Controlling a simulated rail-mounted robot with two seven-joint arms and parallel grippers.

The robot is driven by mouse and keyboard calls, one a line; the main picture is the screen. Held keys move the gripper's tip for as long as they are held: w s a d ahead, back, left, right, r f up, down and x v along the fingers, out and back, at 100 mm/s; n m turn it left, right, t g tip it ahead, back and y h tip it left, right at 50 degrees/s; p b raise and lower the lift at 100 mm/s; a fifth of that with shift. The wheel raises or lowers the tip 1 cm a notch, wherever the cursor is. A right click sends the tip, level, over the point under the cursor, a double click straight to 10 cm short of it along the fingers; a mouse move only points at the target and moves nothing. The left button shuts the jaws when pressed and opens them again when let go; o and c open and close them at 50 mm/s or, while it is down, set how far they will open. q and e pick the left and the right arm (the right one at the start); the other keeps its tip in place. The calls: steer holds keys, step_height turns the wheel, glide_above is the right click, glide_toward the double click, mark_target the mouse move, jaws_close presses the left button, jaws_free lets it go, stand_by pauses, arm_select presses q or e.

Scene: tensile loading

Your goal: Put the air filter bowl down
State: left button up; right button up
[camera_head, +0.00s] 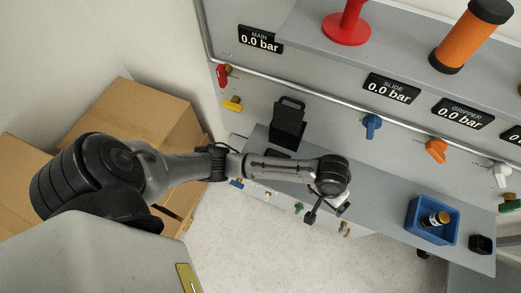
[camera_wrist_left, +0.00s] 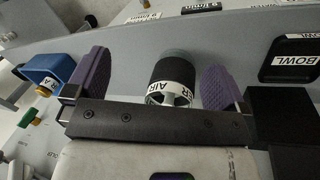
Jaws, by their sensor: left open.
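The air filter bowl (camera_wrist_left: 170,82) is a dark cylinder with a grey end and a white band lettered AIR FILTER. In the left wrist view it is between the two purple fingers of my left gripper (camera_wrist_left: 155,80), with a visible gap on each side. The gripper is open. In the head view my left gripper (camera_head: 325,207) is low over the front edge of the grey bench (camera_head: 375,216); the bowl cannot be made out there. A black square tray marked BOWL (camera_wrist_left: 290,60) is right of the fingers in the wrist view. My right gripper is not in view.
A blue bin (camera_head: 432,220) holding a small bottle (camera_head: 435,219) and a black cup (camera_head: 481,243) stand at the bench's right end. A black stand (camera_head: 288,123) is at the back. Coloured valves line the wall panel. Cardboard boxes (camera_head: 140,120) are at left.

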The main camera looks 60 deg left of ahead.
arm_select(q)
steer(key=s+a+m+t, duration=0.1)
steer(key=s+a, duration=0.2)
steer(key=s, duration=0.4)
steer(key=s+a+m+y, duration=0.1)
steer(key=s+a+m, duration=0.1)
steer(key=s+a, duration=0.2)
steer(key=s+a+f+m+t+y, duration=0.1)
steer(key=s+a, duration=0.3)
steer(key=s, duration=0.6)
steer(key=shift+s+m+t, duration=0.3)
steer(key=shift+s+m, duration=0.05)
steer(key=shift+m, duration=0.05)
step_height(320, 180, up, 32)
steer(key=p, duration=3.2)
